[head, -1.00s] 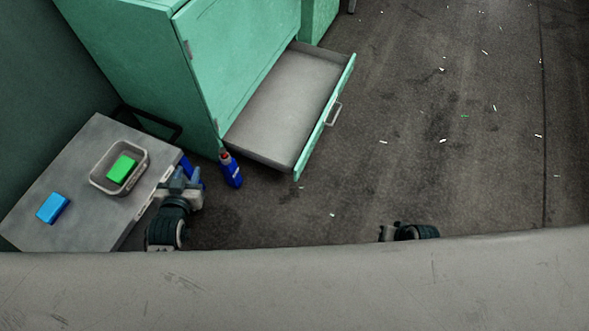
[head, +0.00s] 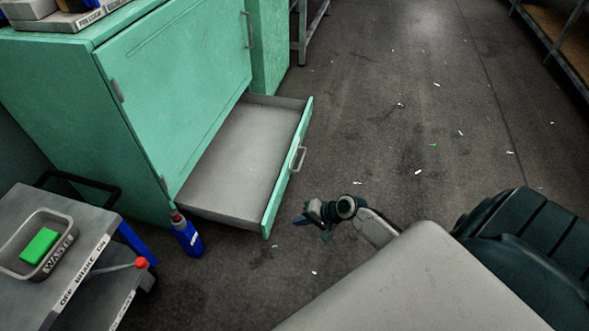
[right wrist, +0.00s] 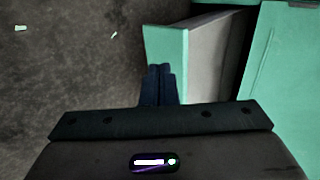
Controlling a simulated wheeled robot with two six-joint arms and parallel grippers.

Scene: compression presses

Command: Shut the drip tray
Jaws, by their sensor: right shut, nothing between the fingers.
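The drip tray (head: 235,165) is a wide grey drawer with a green front, pulled out low from the green cabinet (head: 180,80). Its front has a metal handle (head: 298,159). In the right wrist view the tray's green front (right wrist: 166,62) is seen from its end, just beyond the fingers. My right gripper (head: 305,217) is shut and empty, a little right of the tray front's near end and apart from it in the head view. Its dark fingers also show in the right wrist view (right wrist: 160,84). My left gripper is out of view.
A blue bottle (head: 186,235) with a red cap stands on the floor by the tray's near corner. A grey cart (head: 85,232) at the lower left carries a waste bin (head: 62,222) with a green block (head: 39,246). The floor right of the tray is open, with small scraps.

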